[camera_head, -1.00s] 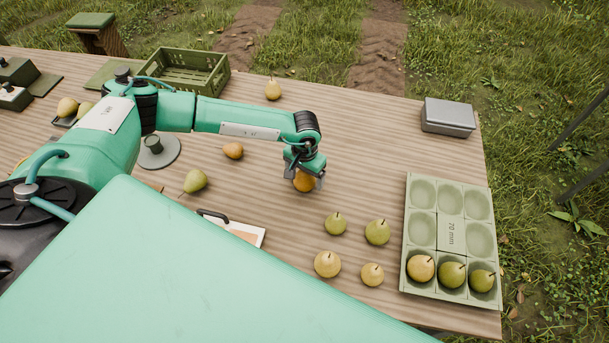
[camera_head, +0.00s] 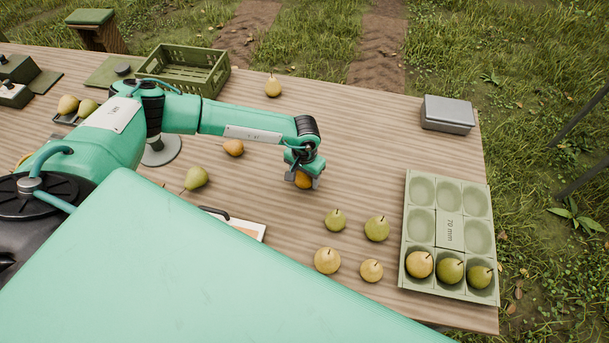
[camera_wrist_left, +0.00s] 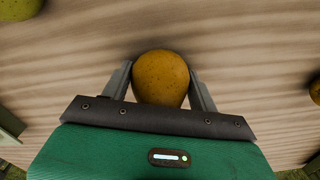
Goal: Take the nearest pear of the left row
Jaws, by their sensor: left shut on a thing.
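My left gripper (camera_head: 304,184) is shut on an orange-brown pear (camera_head: 302,179). In the left wrist view this speckled pear (camera_wrist_left: 161,78) sits between the two grey fingers (camera_wrist_left: 161,88). In the head view the gripper hides its upper part. I cannot tell whether it touches the table. Two green pears (camera_head: 335,219) (camera_head: 377,228) and two yellow pears (camera_head: 327,260) (camera_head: 371,270) stand to the right and nearer. An orange pear (camera_head: 233,148) and a green pear (camera_head: 196,178) lie to the left. My right gripper is not in view.
A green tray (camera_head: 408,225) at the right holds three pears in its near hollows; the others are empty. A grey box (camera_head: 447,114) stands behind it. An olive crate (camera_head: 222,75) and a yellow pear (camera_head: 273,88) are at the back. A white board (camera_head: 250,229) lies in front.

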